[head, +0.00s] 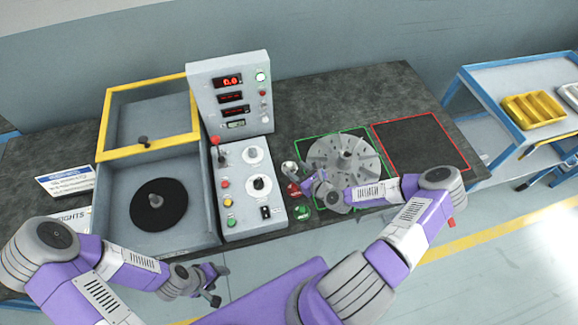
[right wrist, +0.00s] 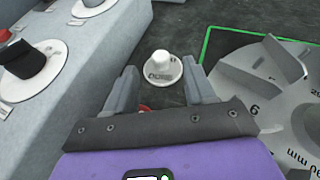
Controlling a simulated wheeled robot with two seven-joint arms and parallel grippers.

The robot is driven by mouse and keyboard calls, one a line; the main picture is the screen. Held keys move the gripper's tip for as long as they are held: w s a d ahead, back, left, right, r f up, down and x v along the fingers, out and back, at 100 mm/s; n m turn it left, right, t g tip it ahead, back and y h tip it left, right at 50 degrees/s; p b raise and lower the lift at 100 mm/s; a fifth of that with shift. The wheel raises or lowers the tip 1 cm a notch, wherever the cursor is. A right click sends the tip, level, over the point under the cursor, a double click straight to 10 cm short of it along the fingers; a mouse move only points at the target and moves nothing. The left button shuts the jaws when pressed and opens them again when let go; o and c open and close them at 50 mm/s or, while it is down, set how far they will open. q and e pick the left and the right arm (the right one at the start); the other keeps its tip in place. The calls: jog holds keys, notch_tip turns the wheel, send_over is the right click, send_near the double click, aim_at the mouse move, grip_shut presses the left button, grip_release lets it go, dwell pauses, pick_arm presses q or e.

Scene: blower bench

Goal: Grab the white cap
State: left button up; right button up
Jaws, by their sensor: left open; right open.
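The white cap (head: 289,167) stands on the dark bench between the control panel and the grey finned disc. In the right wrist view the cap (right wrist: 160,68) is a round flange with a raised knob, upright, just beyond the gap between the fingertips. My right gripper (head: 302,181) is open and empty, close to the cap on its near side; the right wrist view shows its two fingers (right wrist: 160,80) apart, pointing toward the cap. My left gripper (head: 217,284) is open and empty, in front of the bench at lower left.
The grey finned disc (head: 335,152) lies in the green outline, right of the cap. The control panel (head: 238,165) stands at the left. The red-outlined area (head: 420,143) is empty.

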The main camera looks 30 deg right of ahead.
aim_at(290, 164)
jog(key=x, duration=0.3)
jog(key=shift+w, duration=0.35)
grip_shut()
